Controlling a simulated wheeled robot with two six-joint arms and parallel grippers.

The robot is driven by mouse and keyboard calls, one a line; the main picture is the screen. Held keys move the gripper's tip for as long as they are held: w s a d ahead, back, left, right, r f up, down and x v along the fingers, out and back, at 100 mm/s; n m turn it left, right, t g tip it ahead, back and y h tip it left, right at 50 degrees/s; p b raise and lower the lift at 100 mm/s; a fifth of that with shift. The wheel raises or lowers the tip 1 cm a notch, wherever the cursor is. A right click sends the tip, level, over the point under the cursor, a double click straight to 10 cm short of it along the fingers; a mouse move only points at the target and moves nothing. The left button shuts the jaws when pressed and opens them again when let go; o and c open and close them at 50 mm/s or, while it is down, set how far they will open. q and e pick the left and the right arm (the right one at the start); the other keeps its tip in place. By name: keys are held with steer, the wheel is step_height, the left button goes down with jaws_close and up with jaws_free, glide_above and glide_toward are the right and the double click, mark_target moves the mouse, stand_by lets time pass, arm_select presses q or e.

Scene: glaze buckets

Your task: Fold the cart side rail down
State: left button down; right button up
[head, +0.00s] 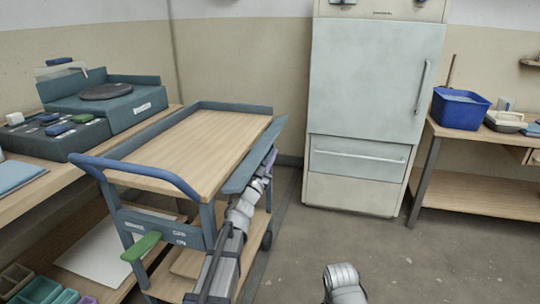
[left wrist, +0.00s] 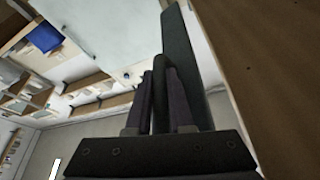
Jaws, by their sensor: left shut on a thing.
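The cart (head: 195,150) has a wooden top and blue-grey frame. Its side rail (head: 250,160) is a blue-grey panel along the right long edge of the top, leaning outward from it. My left gripper (head: 270,163) is at the outer side of the rail, around the middle of its length, and is shut on it. In the left wrist view the fingers (left wrist: 163,98) close on the dark rail (left wrist: 179,45), with the wooden top (left wrist: 275,70) beside it. The fingertips are partly hidden in the head view. My right gripper is out of view.
The cart has a blue push handle (head: 135,170) and a green lever (head: 141,247) at its near end. A workbench (head: 40,187) with equipment stands left. A pale cabinet (head: 375,85) stands behind. A blue bucket (head: 460,109) sits on the right bench. The floor right of the cart is clear.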

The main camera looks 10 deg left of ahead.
arm_select(q)
steer(key=shift+f+m+h, duration=0.2)
steer(key=shift+m+h, duration=0.2)
steer(key=shift+m, duration=0.3)
steer(key=c, duration=1.1)
jaws_free()
steer(key=shift+a, duration=0.1)
steer(key=shift+r, duration=0.1)
